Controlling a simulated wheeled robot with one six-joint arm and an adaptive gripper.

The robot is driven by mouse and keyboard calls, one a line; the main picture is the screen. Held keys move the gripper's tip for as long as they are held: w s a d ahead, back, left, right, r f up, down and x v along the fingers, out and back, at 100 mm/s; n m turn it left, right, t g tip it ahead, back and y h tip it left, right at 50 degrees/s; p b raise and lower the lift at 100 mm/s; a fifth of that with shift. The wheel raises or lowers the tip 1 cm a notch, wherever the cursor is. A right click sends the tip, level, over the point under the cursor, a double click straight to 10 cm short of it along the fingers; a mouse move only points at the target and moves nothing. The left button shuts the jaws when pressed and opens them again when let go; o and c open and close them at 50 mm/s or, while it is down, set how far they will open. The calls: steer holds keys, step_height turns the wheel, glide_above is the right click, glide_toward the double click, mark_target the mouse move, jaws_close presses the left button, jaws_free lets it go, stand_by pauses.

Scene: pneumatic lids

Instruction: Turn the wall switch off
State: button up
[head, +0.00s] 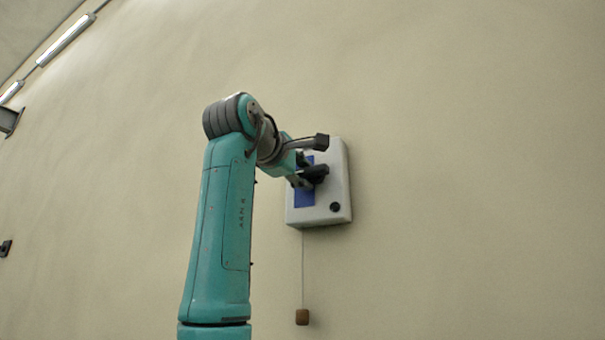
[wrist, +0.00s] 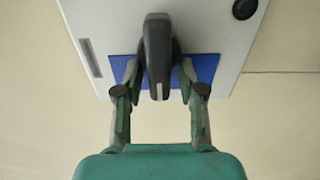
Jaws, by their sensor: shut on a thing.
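The wall switch is a pale grey box (head: 328,209) on the wall, with a blue panel and a dark handle (head: 317,172). In the wrist view the box (wrist: 107,22) fills the top. The dark handle (wrist: 157,55) stands out over the blue panel (wrist: 207,68). My gripper (wrist: 158,80) has one finger on each side of the handle and is shut on it. In the head view my gripper (head: 303,171) reaches the box from the left and partly hides the panel and handle.
A round black knob (head: 335,207) sits on the box's lower right; it also shows in the wrist view (wrist: 244,8). A thin cord hangs below the box with a brown block (head: 302,317) at its end.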

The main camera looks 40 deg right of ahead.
steer(key=shift+f, duration=0.1)
steer(key=o, duration=0.8)
steer(key=v, duration=1.2)
